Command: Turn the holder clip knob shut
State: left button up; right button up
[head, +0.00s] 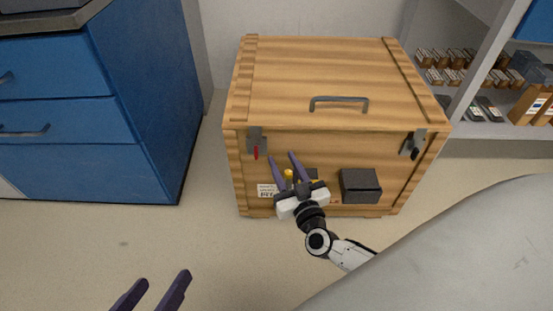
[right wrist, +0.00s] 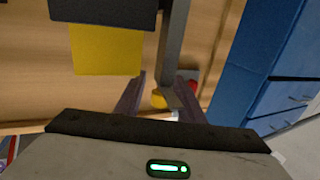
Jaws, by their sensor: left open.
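A wooden crate (head: 330,85) stands on the floor, its lid down. A small yellow knob (head: 288,174) shows at its front, between the fingers of my right gripper (head: 280,156). That gripper is open. In the right wrist view the yellow knob (right wrist: 158,98) sits between the two spread fingers, with a gap on the left side. A dark bar (right wrist: 174,40) partly covers the view there. I cannot tell which way the knob is turned. My left gripper (head: 164,279) is open and empty over the floor at the lower left.
The crate front bears a left latch with a red lever (head: 255,152), a right latch (head: 412,146) and a black box (head: 361,186). A blue cabinet (head: 95,120) stands left and shelves (head: 490,60) stand right. The floor at front left is clear.

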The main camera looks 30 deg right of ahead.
jog(key=shift+w, duration=0.3)
jog(key=shift+s, duration=0.1)
grip_shut()
